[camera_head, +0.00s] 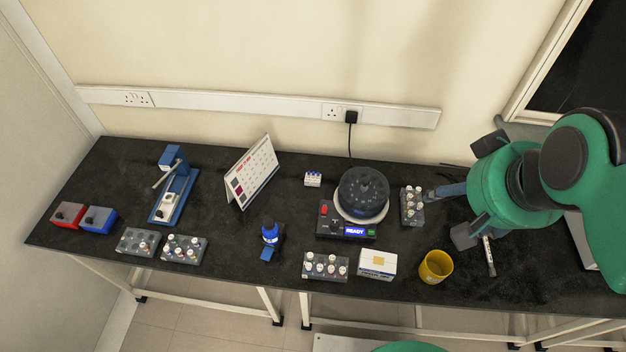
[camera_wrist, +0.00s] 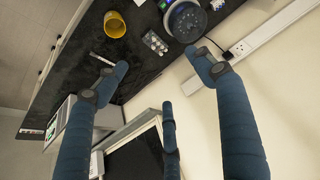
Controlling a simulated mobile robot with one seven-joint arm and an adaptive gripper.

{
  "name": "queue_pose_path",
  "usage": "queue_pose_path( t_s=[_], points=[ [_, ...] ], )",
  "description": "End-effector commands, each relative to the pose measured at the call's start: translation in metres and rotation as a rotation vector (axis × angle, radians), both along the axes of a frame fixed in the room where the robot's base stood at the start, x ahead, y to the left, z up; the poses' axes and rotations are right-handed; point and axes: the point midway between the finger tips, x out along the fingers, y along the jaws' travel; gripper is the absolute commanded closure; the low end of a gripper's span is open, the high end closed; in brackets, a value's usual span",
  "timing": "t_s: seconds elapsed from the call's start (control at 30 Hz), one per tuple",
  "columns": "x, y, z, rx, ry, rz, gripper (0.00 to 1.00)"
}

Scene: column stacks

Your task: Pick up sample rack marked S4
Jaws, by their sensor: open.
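Several grey sample racks with white-capped vials are on the black bench. In the head view, one rack (camera_head: 412,207) is right of the round black device, another rack (camera_head: 326,267) is at the front middle, and two racks (camera_head: 138,242) (camera_head: 184,249) are at the front left. No S4 mark is readable, so I cannot tell which rack carries it. My gripper (camera_head: 447,213) is open and empty, its fingers just right of the rack beside the device. In the wrist view that rack (camera_wrist: 155,43) appears beyond my spread fingers (camera_wrist: 158,62), apart from them.
The round device (camera_head: 362,195) shows a lit READY display. A white box (camera_head: 377,264) and yellow cup (camera_head: 435,267) stand at the front, with a pen-like item (camera_head: 489,256) to their right.

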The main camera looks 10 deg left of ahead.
Motion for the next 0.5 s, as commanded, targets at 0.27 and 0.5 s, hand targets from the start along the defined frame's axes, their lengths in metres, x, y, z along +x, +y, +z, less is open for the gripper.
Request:
queue_pose_path(
  t_s=[0.27, 0.5],
  points=[
    [0.048, 0.015, 0.001, 0.016, 0.053, 0.005, 0.31],
    [0.105, 0.038, -0.006, 0.031, 0.111, 0.006, 0.31]
  ],
)
